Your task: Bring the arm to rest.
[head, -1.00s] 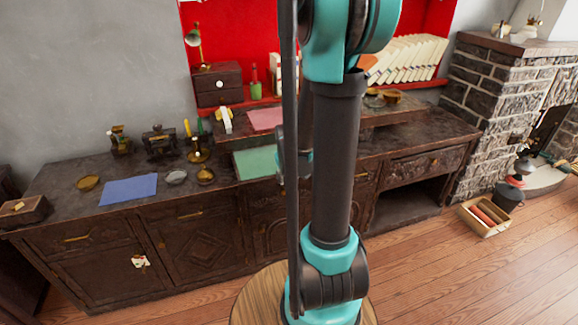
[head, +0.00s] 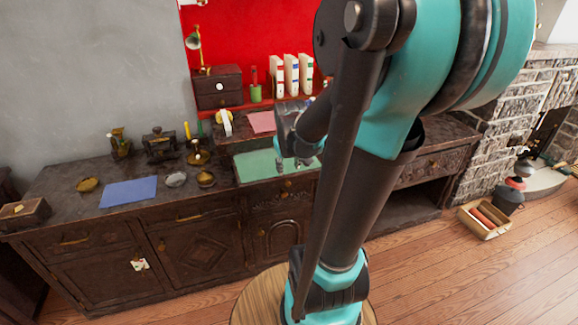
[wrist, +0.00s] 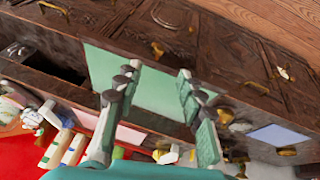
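My gripper (head: 294,164) hangs over the green mat (head: 258,168) on the dark wooden cabinet (head: 75,190). Its fingers point down, and it appears empty. In the wrist view my gripper (wrist: 158,80) shows its two fingers spread apart, with the pale green mat (wrist: 150,103) visible between them and nothing held. I cannot tell how high the fingertips are above the mat. My upper arm and elbow fill the right middle of the head view and hide part of the cabinet and the shelf behind.
A blue mat (head: 128,192), small brass dishes (head: 87,184) and dark metal items (head: 160,144) stand on the left of the cabinet top. A small drawer box (head: 218,86) and white books (head: 291,76) stand behind. A crate (head: 484,220) sits on the floor at right.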

